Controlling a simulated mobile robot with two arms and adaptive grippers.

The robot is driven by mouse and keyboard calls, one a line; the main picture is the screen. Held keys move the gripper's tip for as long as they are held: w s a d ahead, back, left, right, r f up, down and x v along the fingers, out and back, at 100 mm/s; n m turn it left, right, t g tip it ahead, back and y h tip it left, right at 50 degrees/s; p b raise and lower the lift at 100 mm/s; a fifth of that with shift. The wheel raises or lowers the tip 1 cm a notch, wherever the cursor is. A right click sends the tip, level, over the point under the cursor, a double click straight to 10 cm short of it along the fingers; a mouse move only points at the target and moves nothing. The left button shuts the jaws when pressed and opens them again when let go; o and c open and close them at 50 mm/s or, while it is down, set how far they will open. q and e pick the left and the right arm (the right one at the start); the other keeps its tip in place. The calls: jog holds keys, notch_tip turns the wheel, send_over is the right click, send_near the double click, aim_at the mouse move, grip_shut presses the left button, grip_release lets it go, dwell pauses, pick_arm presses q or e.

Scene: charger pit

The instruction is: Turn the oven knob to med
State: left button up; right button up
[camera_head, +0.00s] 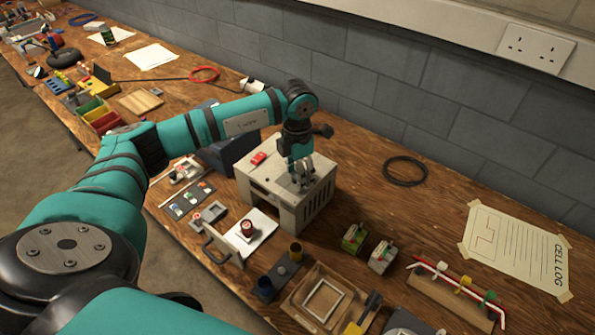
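The oven is a beige-grey box (312,205) with side vents, standing on the wooden bench near the middle of the head view. My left gripper (301,182) points down over its top, with its fingertips at or just above the top surface. Whether the fingers touch anything, and how far apart they are, is too small to tell. The knob and its markings cannot be made out; the gripper covers that part of the top. A small red object (258,158) lies on the oven's top at the left. My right gripper is not in view.
A white panel with a handle (214,245) carries a brown round part (247,229) before the oven. A grey block wall runs behind.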

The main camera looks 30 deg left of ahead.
pick_arm(q)
grip_shut()
jog(key=shift+n, duration=1)
jog(key=n+b, duration=0.1)
jog(key=n, duration=0.2)
jog(key=shift+n, duration=0.3)
jog(key=n, duration=0.4)
jog(key=shift+n, duration=1.2)
